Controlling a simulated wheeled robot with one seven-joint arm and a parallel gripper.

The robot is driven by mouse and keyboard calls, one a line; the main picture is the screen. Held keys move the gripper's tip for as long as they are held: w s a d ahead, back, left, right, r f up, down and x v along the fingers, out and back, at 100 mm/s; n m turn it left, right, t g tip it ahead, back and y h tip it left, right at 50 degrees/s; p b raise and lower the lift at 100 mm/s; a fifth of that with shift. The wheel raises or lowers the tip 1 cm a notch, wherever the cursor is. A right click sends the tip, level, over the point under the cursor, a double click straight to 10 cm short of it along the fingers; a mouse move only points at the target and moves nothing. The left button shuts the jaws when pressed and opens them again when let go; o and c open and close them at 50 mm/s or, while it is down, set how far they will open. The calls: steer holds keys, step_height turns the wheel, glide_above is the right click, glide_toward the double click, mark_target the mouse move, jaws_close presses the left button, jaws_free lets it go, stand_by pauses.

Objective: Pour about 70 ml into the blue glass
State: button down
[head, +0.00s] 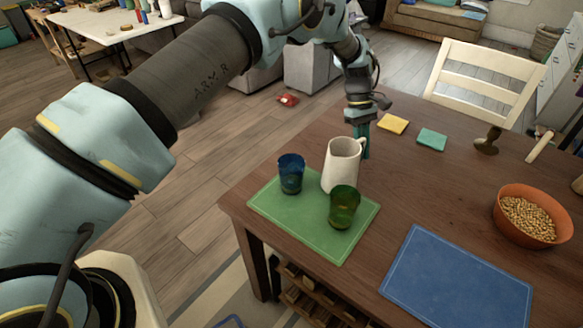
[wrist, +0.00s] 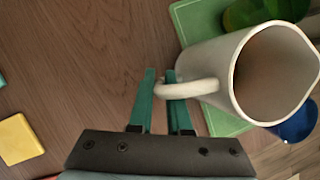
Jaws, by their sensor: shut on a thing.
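A cream jug (head: 342,165) is about upright over the back of the green mat (head: 293,238); I cannot tell whether its base touches the mat. My gripper (wrist: 163,92) is shut on the handle of the jug, which also shows in the wrist view (wrist: 215,62). In the head view the gripper (head: 361,150) points down behind the jug. The blue glass (head: 291,174) stands upright on the mat, left of the jug. It is partly hidden behind the jug in the wrist view (wrist: 300,124). The jug's contents are not clear.
A green glass (head: 343,207) stands on the mat in front of the jug. A blue mat (head: 455,284) and an orange bowl of grains (head: 532,215) are to the right. Yellow (head: 392,124) and teal (head: 431,139) squares lie behind. The table's left edge is close to the green mat.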

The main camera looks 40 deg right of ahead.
steer(key=shift+s+r+m+y, duration=0.1)
steer(key=shift+s+m+y, duration=0.4)
steer(key=shift+m, duration=0.4)
steer(key=shift+s, duration=0.15)
